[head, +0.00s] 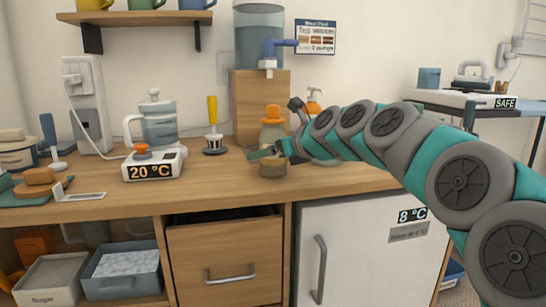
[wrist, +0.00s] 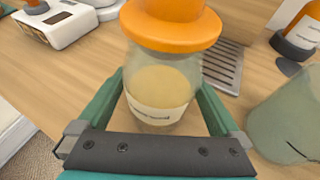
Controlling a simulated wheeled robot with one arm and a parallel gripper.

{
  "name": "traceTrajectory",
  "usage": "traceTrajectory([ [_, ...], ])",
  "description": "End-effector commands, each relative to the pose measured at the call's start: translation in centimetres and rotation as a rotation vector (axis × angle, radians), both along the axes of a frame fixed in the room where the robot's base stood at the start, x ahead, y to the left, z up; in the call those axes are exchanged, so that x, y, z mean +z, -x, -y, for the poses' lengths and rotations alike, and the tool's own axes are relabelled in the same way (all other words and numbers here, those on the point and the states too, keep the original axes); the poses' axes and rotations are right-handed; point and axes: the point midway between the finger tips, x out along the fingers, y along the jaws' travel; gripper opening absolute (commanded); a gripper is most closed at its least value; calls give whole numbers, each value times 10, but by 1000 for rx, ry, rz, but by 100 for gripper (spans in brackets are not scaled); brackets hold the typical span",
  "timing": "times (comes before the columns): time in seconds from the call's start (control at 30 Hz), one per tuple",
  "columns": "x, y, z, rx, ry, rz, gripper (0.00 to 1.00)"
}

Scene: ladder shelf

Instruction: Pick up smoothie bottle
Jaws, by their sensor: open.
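The smoothie bottle (head: 272,133) is a clear jar with an orange cap and pale contents, standing upright on the wooden counter. In the wrist view the bottle (wrist: 160,88) fills the middle, with a pale label on its front. My gripper (head: 265,154) is at the bottle's lower body in the head view. In the wrist view my gripper (wrist: 163,100) is open, with one green finger on each side of the bottle. Whether the fingers touch the glass cannot be told. The bottle's base is partly hidden by the gripper.
A translucent greenish container (wrist: 290,115) stands close on the right in the wrist view. A metal drip grille (wrist: 222,65) lies behind the bottle. A wooden stand (head: 255,105) with a water tank is behind. A scale with a kettle (head: 155,160) and a yellow-handled tool (head: 212,110) stand left.

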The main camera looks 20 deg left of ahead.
Motion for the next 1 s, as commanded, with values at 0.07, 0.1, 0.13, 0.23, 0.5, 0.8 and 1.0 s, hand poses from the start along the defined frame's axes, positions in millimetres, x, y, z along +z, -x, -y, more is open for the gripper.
traceTrajectory([
  [0.07,-7,-6,-9,1,1,0,100],
  [0.1,-8,-7,-13,2,2,-1,100],
  [0.13,-8,-8,-14,2,2,-1,100],
  [0.23,-8,-10,-16,1,1,0,100],
  [0.5,-8,-10,-15,1,1,0,86],
  [0.8,-8,-9,-15,1,1,0,53],
  [1.0,-8,-10,-15,0,1,0,30],
])
